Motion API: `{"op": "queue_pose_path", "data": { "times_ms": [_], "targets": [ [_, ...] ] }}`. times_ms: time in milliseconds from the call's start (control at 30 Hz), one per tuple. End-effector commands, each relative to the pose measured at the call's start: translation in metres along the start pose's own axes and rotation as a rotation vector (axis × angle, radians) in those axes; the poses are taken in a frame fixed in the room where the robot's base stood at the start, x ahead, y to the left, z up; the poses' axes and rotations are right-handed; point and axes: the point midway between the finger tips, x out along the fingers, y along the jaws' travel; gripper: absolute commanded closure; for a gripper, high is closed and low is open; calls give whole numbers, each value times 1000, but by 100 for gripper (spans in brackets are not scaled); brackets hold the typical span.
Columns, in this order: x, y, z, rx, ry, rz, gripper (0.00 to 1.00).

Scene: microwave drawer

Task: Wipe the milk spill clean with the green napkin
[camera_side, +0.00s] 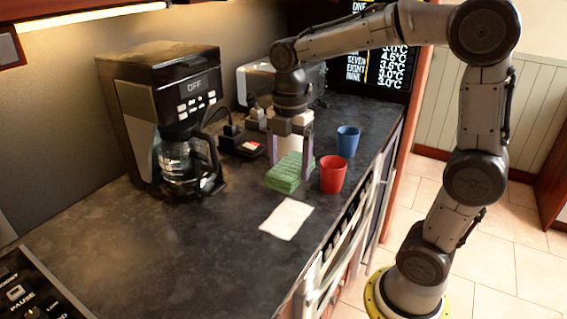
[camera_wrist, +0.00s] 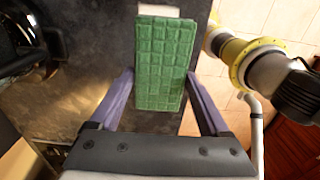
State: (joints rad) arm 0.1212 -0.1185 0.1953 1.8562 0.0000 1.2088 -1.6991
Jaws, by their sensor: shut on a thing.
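The green napkin (camera_side: 285,172) is a thick block with a grid pattern, at my gripper's fingers over the counter. It also shows in the wrist view (camera_wrist: 165,62), between the two fingers. My gripper (camera_side: 290,178) points down and is shut on the napkin; I cannot tell whether the napkin touches the counter. The milk spill (camera_side: 287,218) is a flat white patch near the counter's front edge, nearer the side camera than the napkin and apart from it in that view.
A red cup (camera_side: 333,174) stands close to the right of my gripper, with a blue cup (camera_side: 348,141) behind it. A coffee maker (camera_side: 160,75) with a glass pot stands at the left. The dark counter (camera_side: 150,245) is clear at the front left.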

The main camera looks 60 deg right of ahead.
Motion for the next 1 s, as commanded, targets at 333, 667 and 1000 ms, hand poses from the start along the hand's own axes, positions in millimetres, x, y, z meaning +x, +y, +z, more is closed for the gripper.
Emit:
{"op": "queue_pose_path", "data": {
  "times_ms": [333,667,1000],
  "targets": [
    [0,0,0,0,0,0,52],
    [18,12,-11,81,-1,25,64],
    [53,10,-62,4,0,-1,64]
  ]
}}
